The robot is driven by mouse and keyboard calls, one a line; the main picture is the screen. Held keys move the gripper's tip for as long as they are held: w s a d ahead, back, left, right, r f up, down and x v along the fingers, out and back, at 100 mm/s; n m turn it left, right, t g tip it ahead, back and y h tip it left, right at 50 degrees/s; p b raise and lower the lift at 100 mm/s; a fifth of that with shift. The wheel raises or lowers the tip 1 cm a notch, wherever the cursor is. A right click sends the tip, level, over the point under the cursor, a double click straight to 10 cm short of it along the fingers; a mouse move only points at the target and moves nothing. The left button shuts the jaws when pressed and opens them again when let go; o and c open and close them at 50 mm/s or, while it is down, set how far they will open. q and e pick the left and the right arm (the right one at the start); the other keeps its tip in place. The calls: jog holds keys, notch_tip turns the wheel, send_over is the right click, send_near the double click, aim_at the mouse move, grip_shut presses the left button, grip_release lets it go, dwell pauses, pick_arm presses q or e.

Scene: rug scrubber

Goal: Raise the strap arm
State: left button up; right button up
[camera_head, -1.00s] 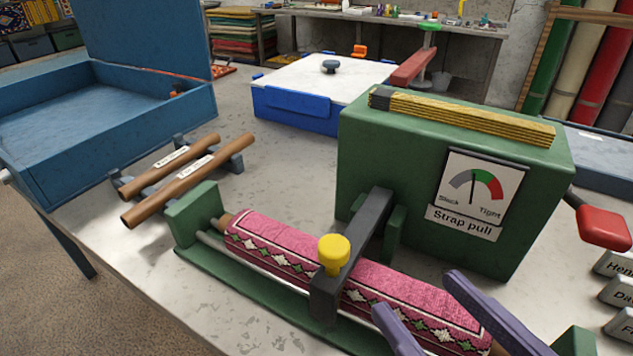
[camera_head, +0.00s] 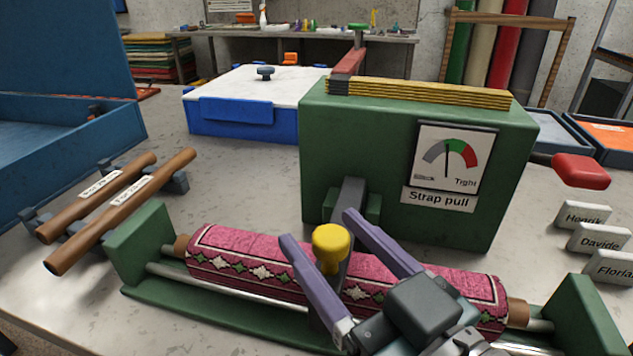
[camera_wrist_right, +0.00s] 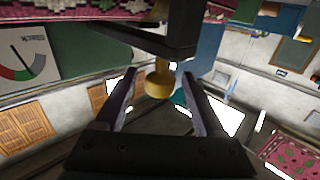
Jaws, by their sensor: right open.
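The strap arm (camera_head: 349,197) is a dark grey bar that comes out of the green strap pull box (camera_head: 400,130) and lies across a rolled pink rug (camera_head: 222,250) in a green cradle. A yellow knob (camera_head: 331,247) stands on the arm's front end. My right gripper (camera_head: 318,226) is open, with its purple fingers on either side of the knob in the head view. In the right wrist view the yellow knob (camera_wrist_right: 160,82) shows between and beyond the fingertips; I cannot tell if they touch it. My left gripper is not in view.
A red-handled lever (camera_head: 580,171) sticks out right of the box, near several name tags (camera_head: 598,238). Two wooden rollers (camera_head: 120,212) lie on a rack at left. A blue box with a white lid (camera_head: 243,112) stands behind. A folding yellow rule (camera_head: 430,92) lies on top.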

jog(key=shift+w+a, duration=0.1)
grip_shut()
dwell(0.6)
dwell(0.8)
